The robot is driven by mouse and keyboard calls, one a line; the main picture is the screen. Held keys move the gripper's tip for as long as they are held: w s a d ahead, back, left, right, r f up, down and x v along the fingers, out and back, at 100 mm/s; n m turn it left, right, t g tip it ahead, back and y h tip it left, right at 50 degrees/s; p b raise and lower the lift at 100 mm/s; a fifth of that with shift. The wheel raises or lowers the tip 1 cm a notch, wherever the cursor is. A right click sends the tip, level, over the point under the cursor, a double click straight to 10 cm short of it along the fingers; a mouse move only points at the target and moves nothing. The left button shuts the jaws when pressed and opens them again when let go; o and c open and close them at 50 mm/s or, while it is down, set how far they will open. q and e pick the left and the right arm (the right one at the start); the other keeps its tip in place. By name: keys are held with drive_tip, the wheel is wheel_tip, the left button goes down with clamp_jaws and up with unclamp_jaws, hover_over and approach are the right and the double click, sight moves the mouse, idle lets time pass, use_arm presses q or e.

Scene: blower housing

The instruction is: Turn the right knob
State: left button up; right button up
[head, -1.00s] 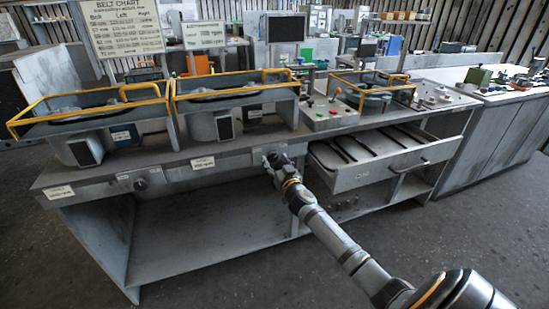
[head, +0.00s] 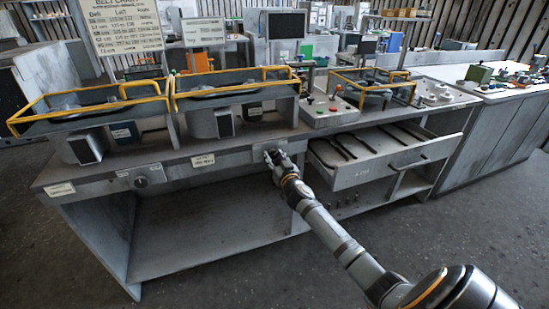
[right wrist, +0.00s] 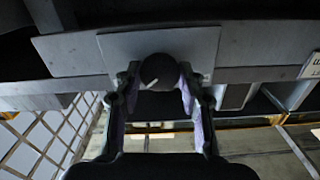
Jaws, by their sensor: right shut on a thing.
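The right knob (right wrist: 159,71) is a round dark knob with a white pointer line, on a pale plate (right wrist: 205,45) on the bench front. In the right wrist view its pointer line slants toward the lower left. My right gripper (right wrist: 158,84) is shut on the knob, one finger on each side. In the head view my right gripper (head: 273,157) is at the bench front, left of the open drawer, and hides the knob. The left knob (head: 141,182) shows further left on the same front panel. My left gripper is in neither view.
The open drawer (head: 362,174) with dark bars inside sticks out just right of my gripper. Yellow-railed housings (head: 230,91) and a control box with buttons (head: 327,113) stand on the bench. The shelf space below (head: 210,235) is mostly empty.

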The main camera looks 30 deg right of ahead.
drive_tip(key=shift+n, duration=0.3)
drive_tip(key=n, duration=0.3)
drive_tip(key=shift+n, duration=0.4)
drive_tip(key=n, duration=0.4)
drive_tip(key=shift+n, duration=0.4)
drive_tip(key=o, duration=1.2)
